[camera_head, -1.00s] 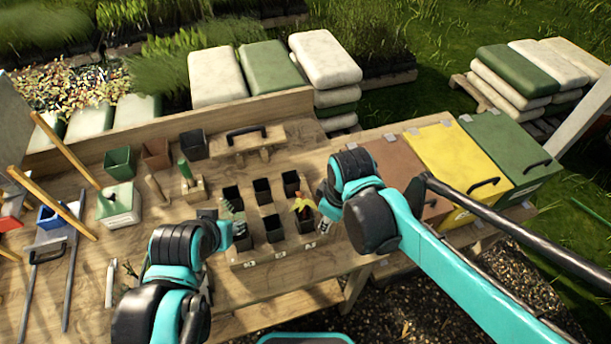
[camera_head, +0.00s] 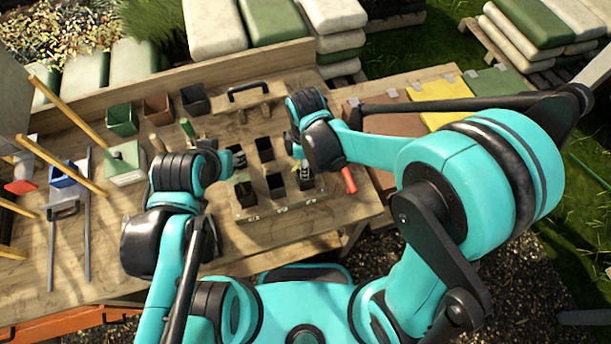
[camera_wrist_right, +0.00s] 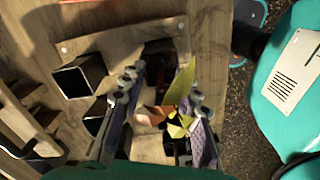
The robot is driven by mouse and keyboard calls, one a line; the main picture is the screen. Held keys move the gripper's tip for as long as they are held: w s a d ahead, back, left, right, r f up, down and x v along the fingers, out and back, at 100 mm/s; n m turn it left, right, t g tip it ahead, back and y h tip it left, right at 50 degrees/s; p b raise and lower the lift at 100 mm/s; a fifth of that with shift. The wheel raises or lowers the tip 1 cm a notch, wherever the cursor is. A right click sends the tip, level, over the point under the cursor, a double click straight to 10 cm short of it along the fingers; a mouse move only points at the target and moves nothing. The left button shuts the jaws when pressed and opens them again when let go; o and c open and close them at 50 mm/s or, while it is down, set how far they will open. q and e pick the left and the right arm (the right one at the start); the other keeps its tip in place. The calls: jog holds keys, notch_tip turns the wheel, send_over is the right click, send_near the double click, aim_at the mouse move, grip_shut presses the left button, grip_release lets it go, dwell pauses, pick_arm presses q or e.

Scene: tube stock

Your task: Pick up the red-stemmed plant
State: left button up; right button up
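A small plant (camera_wrist_right: 178,118) with yellow-green and orange-brown leaves shows in the right wrist view; its stem is mostly hidden. It stands in the front right of a pot rack (camera_head: 283,205), where my right arm largely covers it in the head view. My right gripper (camera_wrist_right: 165,122) is open, its two purple-padded fingers on either side of the leaves. I cannot tell if they touch. The right gripper also shows in the head view (camera_head: 298,160). My left gripper (camera_head: 228,163) is beside the rack's left pots; its fingers are too hidden to read.
Dark square pots (camera_head: 275,184) fill the rack. A red handle-like object (camera_head: 348,180) lies right of it. A wooden carrier (camera_head: 235,101) and loose pots (camera_head: 122,119) stand behind. Lidded bins (camera_head: 440,88) stand to the right, and rods and tools lie left.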

jog(key=shift+f, duration=0.15)
grip_shut()
